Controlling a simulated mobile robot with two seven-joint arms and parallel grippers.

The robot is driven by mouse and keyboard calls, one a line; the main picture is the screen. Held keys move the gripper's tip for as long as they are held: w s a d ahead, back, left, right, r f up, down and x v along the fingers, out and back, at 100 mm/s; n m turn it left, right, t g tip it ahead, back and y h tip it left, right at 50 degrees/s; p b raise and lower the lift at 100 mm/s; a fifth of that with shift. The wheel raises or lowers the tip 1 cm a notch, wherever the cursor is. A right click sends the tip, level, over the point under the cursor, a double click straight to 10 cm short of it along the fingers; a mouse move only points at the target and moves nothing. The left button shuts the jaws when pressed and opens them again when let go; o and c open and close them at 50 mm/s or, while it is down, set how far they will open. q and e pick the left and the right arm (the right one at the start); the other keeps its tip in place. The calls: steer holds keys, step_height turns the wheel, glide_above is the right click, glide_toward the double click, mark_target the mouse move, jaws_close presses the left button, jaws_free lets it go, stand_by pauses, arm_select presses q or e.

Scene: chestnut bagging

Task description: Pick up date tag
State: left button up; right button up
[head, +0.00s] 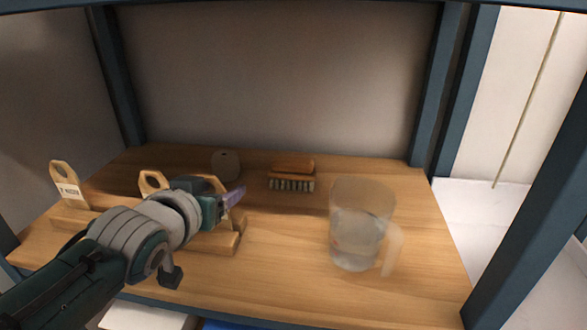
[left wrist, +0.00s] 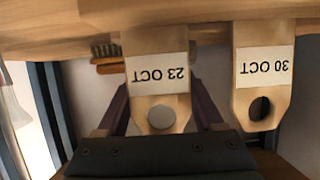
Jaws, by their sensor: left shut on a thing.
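My left gripper (head: 232,197) is over the wooden tag stand (head: 228,243) on the shelf. In the left wrist view its dark purple fingers are shut on the sides of a wooden date tag marked 23 OCT (left wrist: 156,70), which has a round hole. The tag's far end meets the wood at the top, and I cannot tell if it is clear of the stand. A second tag marked 30 OCT (left wrist: 264,68) is beside it, apart from the fingers. In the head view, a tag stands at the far left (head: 65,187) and another (head: 151,182) is partly hidden by my arm.
A wooden brush (head: 292,174) lies near the back of the shelf. A pale round-topped object (head: 226,164) stands left of it. A clear jug (head: 360,222) stands on the right. The shelf between the stand and the jug is bare. Blue posts (head: 437,90) frame the shelf.

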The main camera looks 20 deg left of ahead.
arm_select(q)
steer(key=shift+r, duration=0.1)
step_height(320, 180, up, 10)
steer(key=p, duration=0.3)
stand_by(0.3)
